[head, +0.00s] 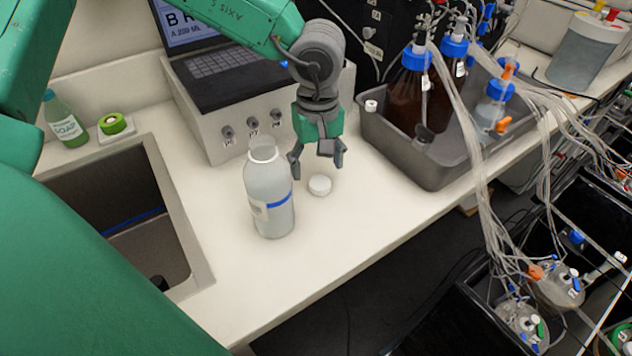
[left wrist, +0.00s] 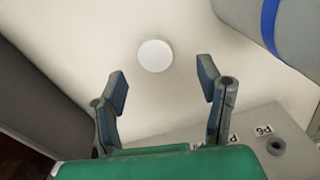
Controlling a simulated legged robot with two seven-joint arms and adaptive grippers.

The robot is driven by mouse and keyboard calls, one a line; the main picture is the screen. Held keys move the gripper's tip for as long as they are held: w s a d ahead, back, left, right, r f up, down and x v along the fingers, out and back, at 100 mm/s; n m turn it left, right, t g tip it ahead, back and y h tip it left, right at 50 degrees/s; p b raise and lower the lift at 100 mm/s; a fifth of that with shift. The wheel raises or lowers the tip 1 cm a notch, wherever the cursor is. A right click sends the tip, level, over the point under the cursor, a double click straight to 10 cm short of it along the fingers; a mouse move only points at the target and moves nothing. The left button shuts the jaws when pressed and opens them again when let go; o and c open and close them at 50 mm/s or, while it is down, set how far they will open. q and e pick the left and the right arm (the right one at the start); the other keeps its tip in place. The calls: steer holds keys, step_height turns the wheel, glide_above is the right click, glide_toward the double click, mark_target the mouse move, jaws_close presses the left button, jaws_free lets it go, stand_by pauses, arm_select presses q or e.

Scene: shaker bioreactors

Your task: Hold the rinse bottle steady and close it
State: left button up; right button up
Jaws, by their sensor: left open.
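The rinse bottle (head: 268,192) stands upright and uncapped on the white bench, a pale bottle with a blue band. Part of it shows at the top right of the left wrist view (left wrist: 262,28). A round white cap (head: 320,185) lies on the bench to the right of the bottle, apart from it. The cap also shows between and beyond the fingers in the left wrist view (left wrist: 155,56). My left gripper (head: 315,162) is open and empty, pointing down above the bench behind the cap, beside the bottle. My right gripper is not in view.
A sink (head: 120,210) lies left, with a soap bottle (head: 65,122) and a green-and-white round item (head: 113,125) behind it. A control box with laptop (head: 225,115) stands behind the bottle. A grey tray (head: 440,178) with bottles and tubing stands right. The bench's front edge is near.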

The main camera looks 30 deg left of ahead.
mark_target(322, 183)
arm_select(q)
steer(key=shift+d+r, duration=0.15)
steer(key=shift+d, duration=0.5)
steer(key=shift+d+f, duration=0.15)
steer(key=shift+f, duration=0.1)
steer(key=f, duration=0.1)
steer(key=a+f, duration=0.1)
steer(key=f, duration=0.2)
steer(key=shift+w+a+f+b, duration=0.15)
steer(key=shift+w+f+b, duration=0.15)
steer(key=shift+b, duration=0.1)
steer(key=shift+a+f, duration=0.15)
steer(key=shift+a, duration=0.2)
steer(key=shift+s+d, duration=0.1)
steer(key=shift+d, duration=0.5)
steer(key=c, duration=0.8)
